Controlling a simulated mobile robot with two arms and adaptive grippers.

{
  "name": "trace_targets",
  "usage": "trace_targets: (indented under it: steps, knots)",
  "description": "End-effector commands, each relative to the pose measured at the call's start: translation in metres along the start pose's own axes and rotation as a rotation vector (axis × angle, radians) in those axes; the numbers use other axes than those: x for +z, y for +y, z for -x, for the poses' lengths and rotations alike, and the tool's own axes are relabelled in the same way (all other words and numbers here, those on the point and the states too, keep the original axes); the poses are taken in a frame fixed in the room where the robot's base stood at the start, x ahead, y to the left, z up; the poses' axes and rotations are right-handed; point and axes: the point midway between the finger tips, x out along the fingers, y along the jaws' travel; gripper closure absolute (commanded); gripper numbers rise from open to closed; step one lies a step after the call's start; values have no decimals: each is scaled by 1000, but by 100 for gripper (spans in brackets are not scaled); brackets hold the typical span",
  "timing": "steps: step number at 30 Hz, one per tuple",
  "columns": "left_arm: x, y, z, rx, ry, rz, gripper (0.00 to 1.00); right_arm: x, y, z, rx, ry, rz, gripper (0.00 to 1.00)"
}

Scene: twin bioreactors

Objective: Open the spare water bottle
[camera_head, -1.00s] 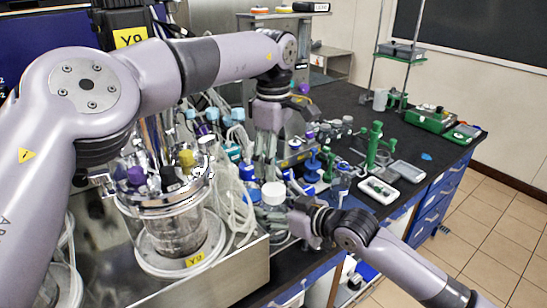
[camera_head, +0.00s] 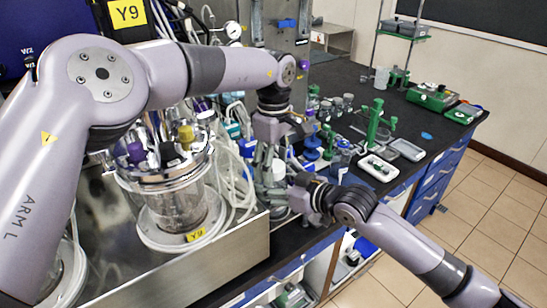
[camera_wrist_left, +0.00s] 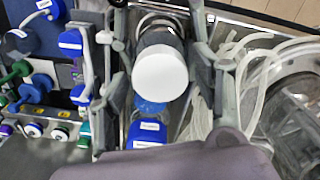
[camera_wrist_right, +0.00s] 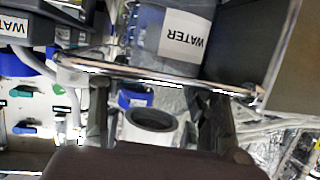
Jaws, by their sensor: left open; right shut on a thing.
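The bottle with a white cap (camera_head: 278,168) stands between the fingers of my left gripper (camera_head: 268,165) at the bench's front edge. In the left wrist view the round white cap (camera_wrist_left: 160,75) lies between two open fingers, with a gap on each side. My right gripper (camera_head: 305,198) comes in low from the right and is shut on the bottle's grey body (camera_head: 273,195). In the right wrist view a clear bottle labelled WATER (camera_wrist_right: 150,32) shows beyond a metal rail; the grip itself is unclear there.
The glass vessel (camera_head: 185,205) marked Y9 and loose clear tubing (camera_head: 240,185) stand close on the left. Blue-capped bottles and green stands (camera_head: 375,125) crowd the bench behind. A white tray (camera_head: 378,168) lies right. Floor at right is clear.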

Motion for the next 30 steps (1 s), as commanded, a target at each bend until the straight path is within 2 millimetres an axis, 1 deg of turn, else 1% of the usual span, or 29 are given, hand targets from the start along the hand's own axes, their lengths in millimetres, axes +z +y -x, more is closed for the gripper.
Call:
trace_targets:
  steps: [4, 27, 30]
  knots:
    - [0, 0, 0, 0, 0, 0, 40, 1, 0, 0, 1, -3, 1, 100]
    - [0, 0, 0, -2, 0, 0, 91, 1, 1, 0, 1, -3, 0, 100]
    - [0, 0, 0, -2, 0, 21, 91, 1, 1, 0, 1, -3, 0, 100]
